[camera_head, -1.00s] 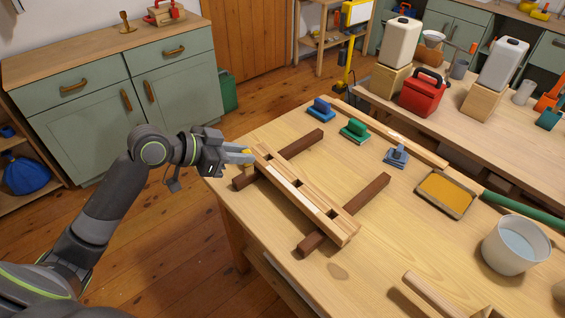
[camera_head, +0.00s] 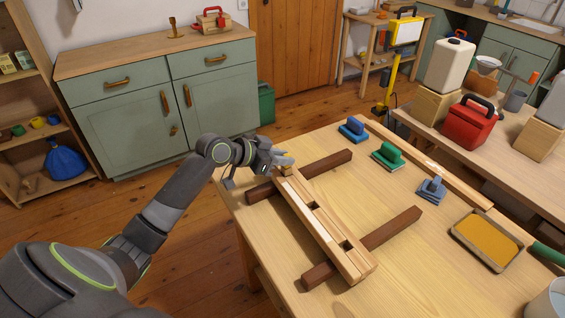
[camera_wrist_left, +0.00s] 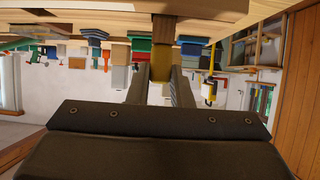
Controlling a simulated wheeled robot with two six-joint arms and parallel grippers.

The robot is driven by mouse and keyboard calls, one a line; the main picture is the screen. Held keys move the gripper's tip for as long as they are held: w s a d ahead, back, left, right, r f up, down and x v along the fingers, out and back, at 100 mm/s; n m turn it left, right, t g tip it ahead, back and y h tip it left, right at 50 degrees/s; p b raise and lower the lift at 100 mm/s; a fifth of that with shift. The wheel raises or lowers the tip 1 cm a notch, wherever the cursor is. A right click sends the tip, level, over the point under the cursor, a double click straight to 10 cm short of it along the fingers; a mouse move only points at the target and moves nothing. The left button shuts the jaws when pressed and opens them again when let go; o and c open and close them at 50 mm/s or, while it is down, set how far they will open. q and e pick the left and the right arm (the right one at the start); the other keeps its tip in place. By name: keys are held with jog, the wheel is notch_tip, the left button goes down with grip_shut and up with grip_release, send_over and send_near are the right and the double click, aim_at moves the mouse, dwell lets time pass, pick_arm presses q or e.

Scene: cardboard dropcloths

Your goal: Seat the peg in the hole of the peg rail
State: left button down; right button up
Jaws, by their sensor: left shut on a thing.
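The peg rail (camera_head: 330,236) is a light wooden beam with square holes in its top, lying across two dark brown bars. Two open holes (camera_head: 313,206) show along it. My left gripper (camera_head: 287,160) is at the rail's far left end, low above it. In the left wrist view the fingers (camera_wrist_left: 160,88) are shut on a yellowish piece, which I take for the peg (camera_wrist_left: 161,68). In the head view the gripper largely hides the peg, and I cannot tell whether it is in a hole. My right gripper is not in view.
Blue (camera_head: 354,127), green (camera_head: 387,154) and grey-blue (camera_head: 432,189) handled blocks stand beyond the rail, near a thin wooden strip (camera_head: 420,160). A tray of yellow-orange material (camera_head: 487,240) lies at right. The tabletop between the rail and blocks is clear.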

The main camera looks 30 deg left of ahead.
pick_arm(q)
jog(key=shift+f, duration=0.95)
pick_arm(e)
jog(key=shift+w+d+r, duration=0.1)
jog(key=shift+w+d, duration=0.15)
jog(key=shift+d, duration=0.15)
pick_arm(q)
jog(key=shift+f, duration=0.2)
jog(key=c, duration=1.3)
grip_release()
